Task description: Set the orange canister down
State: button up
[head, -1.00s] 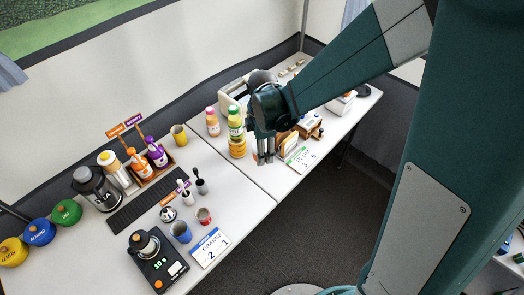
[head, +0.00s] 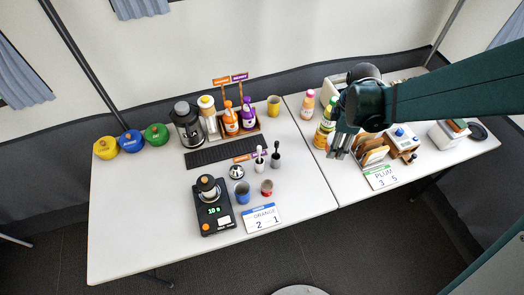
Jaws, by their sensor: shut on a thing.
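An orange bottle (head: 231,122) stands in a wooden caddy on the left section, beside a purple bottle (head: 248,116).
An ORANGE card (head: 262,218), a black scale (head: 216,216) bearing a pot, and cups stand front left. A PLUM card (head: 381,178) and a wooden rack (head: 374,152) are close right of my gripper. Bare white tabletop (head: 308,190) lies left of the PLUM card.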

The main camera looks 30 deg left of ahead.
jog(key=s+a+r, duration=0.2)
jog(key=a, duration=0.7)
jog(key=s+a+r+p, duration=0.1)
jog(key=s+a+r, duration=0.1)
jog(key=a, duration=0.7)
jog(key=s+a+r, duration=0.2)
jog(key=a+r, duration=0.2)
jog(key=a, duration=0.5)
jog(key=shift+r+n+p, duration=0.25)
jog(key=shift+n+p, duration=0.05)
jog(key=shift+p, duration=0.05)
notch_tip(320, 180, down, 14)
jog(key=shift+b, duration=1.15)
jog(key=shift+f+b, duration=0.35)
jog(key=shift+f, duration=1.65)
jog(key=shift+f+b, duration=0.4)
jog(key=shift+f, duration=0.1)
jog(key=o, duration=0.9)
jog(key=shift+c, duration=0.2)
